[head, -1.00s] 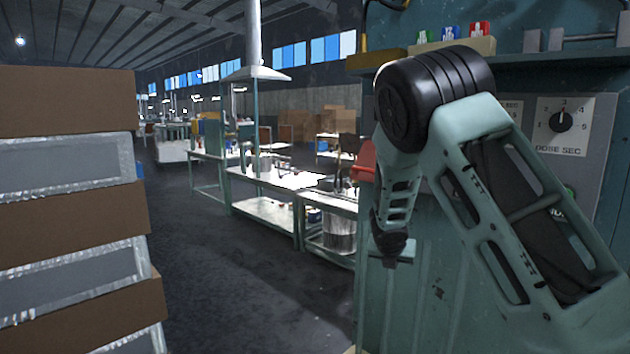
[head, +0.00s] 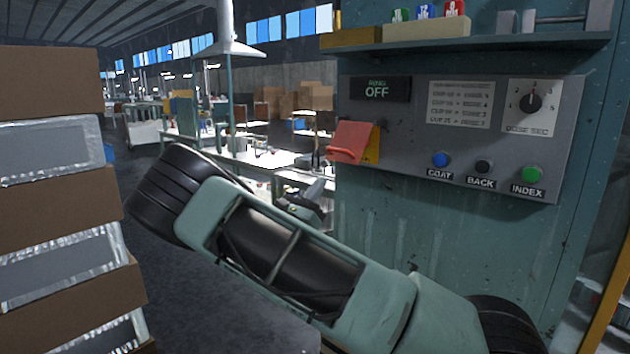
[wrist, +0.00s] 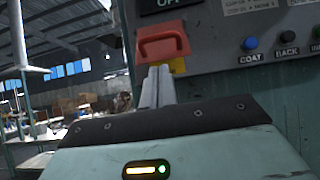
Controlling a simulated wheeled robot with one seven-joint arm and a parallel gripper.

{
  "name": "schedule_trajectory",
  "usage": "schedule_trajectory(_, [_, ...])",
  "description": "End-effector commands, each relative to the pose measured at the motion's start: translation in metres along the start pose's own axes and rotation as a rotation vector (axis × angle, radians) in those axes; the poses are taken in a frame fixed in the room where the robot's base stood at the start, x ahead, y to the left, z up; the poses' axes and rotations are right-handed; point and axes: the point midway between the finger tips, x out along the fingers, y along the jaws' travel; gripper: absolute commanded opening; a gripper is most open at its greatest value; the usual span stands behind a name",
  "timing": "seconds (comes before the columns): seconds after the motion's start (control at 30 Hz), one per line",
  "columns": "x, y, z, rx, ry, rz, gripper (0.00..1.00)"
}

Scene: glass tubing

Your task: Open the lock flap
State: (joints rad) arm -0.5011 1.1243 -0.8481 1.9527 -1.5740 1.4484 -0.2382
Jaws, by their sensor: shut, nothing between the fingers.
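The red lock flap (head: 350,141) sits at the left end of the grey control panel, over a yellow plate (head: 373,146). It hangs down over most of that plate, with a bar-like lip along its lower edge. The red flap (wrist: 163,42) also shows in the wrist view, just above and beyond my fingertips. My gripper (wrist: 157,72) is shut and empty, its fingers pointing at the flap's lower edge. In the head view my gripper (head: 317,190) is below and left of the flap, partly hidden by my arm. I cannot tell whether the fingertips touch the flap.
The grey panel (head: 410,145) carries a blue COAT button (head: 440,159), a black BACK button (head: 483,166), a green INDEX button (head: 532,174), a dose dial (head: 530,101) and a RING OFF display (head: 378,90). A shelf (head: 480,44) juts out above. Stacked boxes (head: 50,180) stand at left.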

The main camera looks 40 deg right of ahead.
Motion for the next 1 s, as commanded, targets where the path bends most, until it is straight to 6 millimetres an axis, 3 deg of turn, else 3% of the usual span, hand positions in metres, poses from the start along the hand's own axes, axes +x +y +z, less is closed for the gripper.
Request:
schedule_trajectory(0.2, [0.044, -0.002, 0.002, -0.002, 0.003, -0.005, 0.00])
schedule_trajectory(0.43, [0.074, -0.001, 0.000, -0.002, 0.004, -0.003, 0.00])
schedule_trajectory(1.0, [0.082, -0.001, 0.001, -0.001, 0.009, -0.001, 0.00])
